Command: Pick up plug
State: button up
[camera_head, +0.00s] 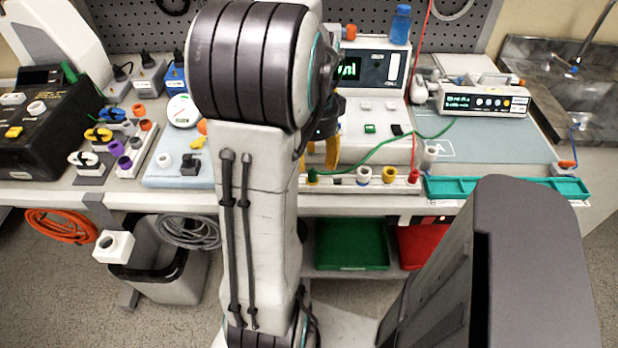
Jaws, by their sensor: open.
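My gripper (322,163) is partly hidden behind my arm. Its yellow fingers are open and point down at the front of the bench, by the left part of a white socket strip (340,184). On the strip, a green plug (312,175) with a green lead sits close below the fingers, and a red plug (413,176) with a red lead is at the right end. White and yellow sockets lie between them. A small black plug-like piece (190,166) is on a pale blue board at left. I cannot tell which plug is meant, or whether the fingers touch anything.
A bench instrument with a green display (372,68) stands behind the strip. An infusion pump (484,101) is on the right. A teal tray (500,188) lies along the front edge. A blue bottle (400,25) stands on the instrument. Coloured connectors (135,145) crowd the left.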

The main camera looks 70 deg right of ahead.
aim_at(312, 171)
jog(key=shift+w+f, duration=0.15)
jog(key=shift+f, duration=2.4)
grip_shut()
